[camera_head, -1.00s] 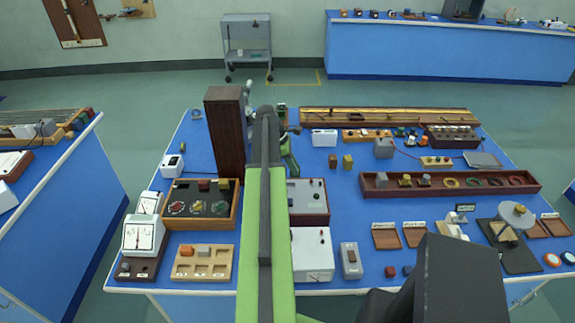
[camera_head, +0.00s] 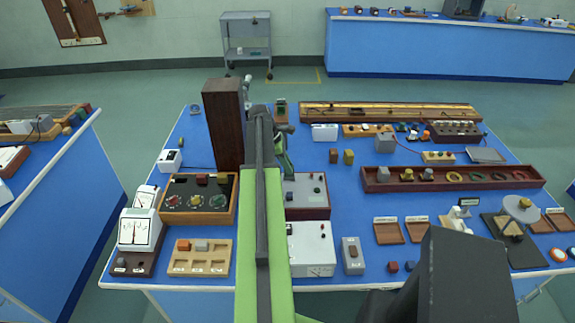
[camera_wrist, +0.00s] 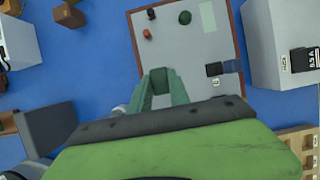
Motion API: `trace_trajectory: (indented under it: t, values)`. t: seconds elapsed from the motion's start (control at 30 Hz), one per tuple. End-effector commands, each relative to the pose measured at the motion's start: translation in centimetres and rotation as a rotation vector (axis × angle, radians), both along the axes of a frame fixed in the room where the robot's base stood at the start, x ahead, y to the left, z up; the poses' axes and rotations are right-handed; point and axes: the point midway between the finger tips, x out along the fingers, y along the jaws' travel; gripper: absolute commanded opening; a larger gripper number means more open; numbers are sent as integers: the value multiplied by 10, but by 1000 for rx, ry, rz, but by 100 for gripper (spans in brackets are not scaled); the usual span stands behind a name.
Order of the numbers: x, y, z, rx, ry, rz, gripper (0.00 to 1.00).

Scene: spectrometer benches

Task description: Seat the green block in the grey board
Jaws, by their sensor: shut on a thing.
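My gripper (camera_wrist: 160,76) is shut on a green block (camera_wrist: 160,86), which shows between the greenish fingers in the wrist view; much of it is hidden. In the head view my arm covers most of the gripper, and a greenish part shows beside it. The gripper is above the front edge of a light grey instrument panel (camera_wrist: 186,62) with knobs; its height over it I cannot tell. A dark grey board (camera_head: 180,187) in a wooden frame lies left of my arm, with round dials and small blocks on it. I cannot tell for sure that it is the grey board.
A tall dark wooden block (camera_head: 222,130) stands just left of my arm. A tan tray (camera_head: 219,268) holds an orange and a grey block. White meters (camera_head: 140,230) stand at the left edge. A long red-brown tray (camera_head: 455,186) lies right. Blue table is bare between several things.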

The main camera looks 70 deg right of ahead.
Motion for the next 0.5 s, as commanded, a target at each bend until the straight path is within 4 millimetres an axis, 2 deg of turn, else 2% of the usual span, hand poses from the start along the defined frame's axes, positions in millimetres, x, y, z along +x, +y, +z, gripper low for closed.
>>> trace_trajectory:
  t: [0.1, 0.5]
  values:
    - [0, 0, -12, 0, 0, 0, 0]
    - [1, 0, -35, 0, 0, 1, 0]
